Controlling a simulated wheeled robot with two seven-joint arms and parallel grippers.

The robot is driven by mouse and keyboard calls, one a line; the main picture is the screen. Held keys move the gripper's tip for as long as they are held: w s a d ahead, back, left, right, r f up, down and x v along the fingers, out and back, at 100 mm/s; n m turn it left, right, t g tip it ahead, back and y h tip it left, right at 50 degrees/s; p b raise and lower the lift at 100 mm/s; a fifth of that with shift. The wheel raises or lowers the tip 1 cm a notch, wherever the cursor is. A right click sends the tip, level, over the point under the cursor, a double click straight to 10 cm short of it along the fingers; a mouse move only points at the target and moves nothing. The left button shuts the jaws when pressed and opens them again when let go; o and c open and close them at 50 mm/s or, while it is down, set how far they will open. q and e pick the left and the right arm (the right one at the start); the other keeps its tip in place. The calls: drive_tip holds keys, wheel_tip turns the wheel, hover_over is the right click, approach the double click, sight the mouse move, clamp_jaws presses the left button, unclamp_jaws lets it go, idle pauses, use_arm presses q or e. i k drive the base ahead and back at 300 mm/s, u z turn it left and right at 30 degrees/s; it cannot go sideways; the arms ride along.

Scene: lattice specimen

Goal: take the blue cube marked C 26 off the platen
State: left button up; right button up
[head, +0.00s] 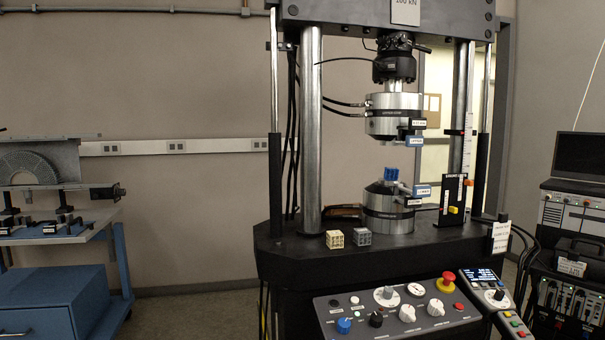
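A small blue lattice cube (391,174) sits on top of the lower platen (388,197), a grey metal cylinder on the black machine table. Its marking is too small to read. The upper platen (395,115) hangs above it, with a clear gap between the two. Neither of my grippers is in view.
A cream cube (334,239) and a grey cube (361,237) stand on the table's front left. A steel column (310,130) rises at left, a black block (454,199) stands at right. A control panel (396,312) with a red button (445,282) lies in front.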

sight(389, 171)
drive_tip(key=u, duration=1.1)
drive_tip(key=i, duration=1.4)
drive_tip(key=z, duration=0.45)
